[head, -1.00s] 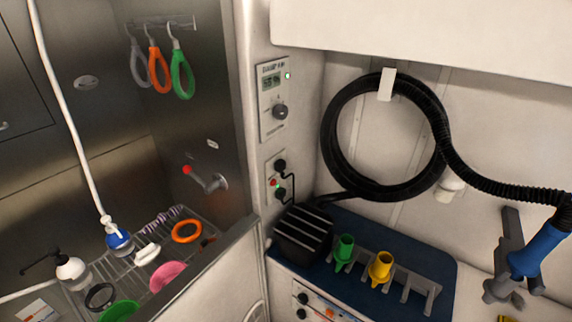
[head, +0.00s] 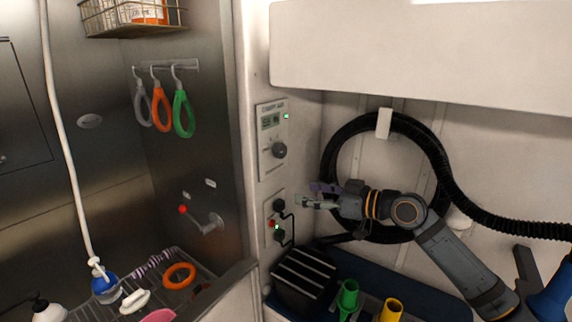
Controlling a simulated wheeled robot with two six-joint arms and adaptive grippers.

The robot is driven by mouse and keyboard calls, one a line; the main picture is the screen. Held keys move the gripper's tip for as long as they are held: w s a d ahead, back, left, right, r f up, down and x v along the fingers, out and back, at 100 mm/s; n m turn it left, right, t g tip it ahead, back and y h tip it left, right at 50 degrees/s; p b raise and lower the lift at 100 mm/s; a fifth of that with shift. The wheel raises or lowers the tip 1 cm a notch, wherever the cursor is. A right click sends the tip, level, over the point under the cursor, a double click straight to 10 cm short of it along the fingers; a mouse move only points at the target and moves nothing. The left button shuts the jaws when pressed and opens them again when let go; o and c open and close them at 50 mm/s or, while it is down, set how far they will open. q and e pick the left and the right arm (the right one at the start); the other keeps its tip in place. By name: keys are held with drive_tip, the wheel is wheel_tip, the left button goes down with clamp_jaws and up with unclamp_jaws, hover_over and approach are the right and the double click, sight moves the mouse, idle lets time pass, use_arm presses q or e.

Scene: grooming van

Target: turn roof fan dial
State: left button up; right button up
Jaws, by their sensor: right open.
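The control panel (head: 268,128) is on the narrow wall pillar in the middle of the head view. It has a small display, a green light and a round dark dial (head: 280,150) on its lower part. The panel's label is too small to read surely. My right gripper (head: 312,194) reaches in from the right, open and empty, with its fingers pointing left. In the picture it is below and right of the dial, apart from it, and beside the lower socket plate. My left gripper is not in view.
A socket plate (head: 274,222) with plugs and a black cord is below the panel. A coiled black hose (head: 334,150) hangs behind my right arm. A black ribbed box (head: 304,282), a green nozzle (head: 348,298) and a yellow nozzle (head: 391,309) stand below. Left is a steel tub area.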

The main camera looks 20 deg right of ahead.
drive_tip(key=t+y, duration=0.1)
approach(284, 150)
drive_tip(key=s, duration=0.1)
drive_tip(key=p+x, duration=0.6)
drive_tip(key=x, duration=0.3)
drive_tip(key=shift+w+d+r, duration=0.15)
drive_tip(key=shift+r, duration=0.05)
drive_tip(key=shift+w+a+f+p, duration=0.15)
drive_tip(key=shift+w+a+p, duration=0.15)
drive_tip(key=shift+w+p, duration=0.1)
drive_tip(key=c, duration=1.1)
drive_tip(key=shift+c, duration=0.2)
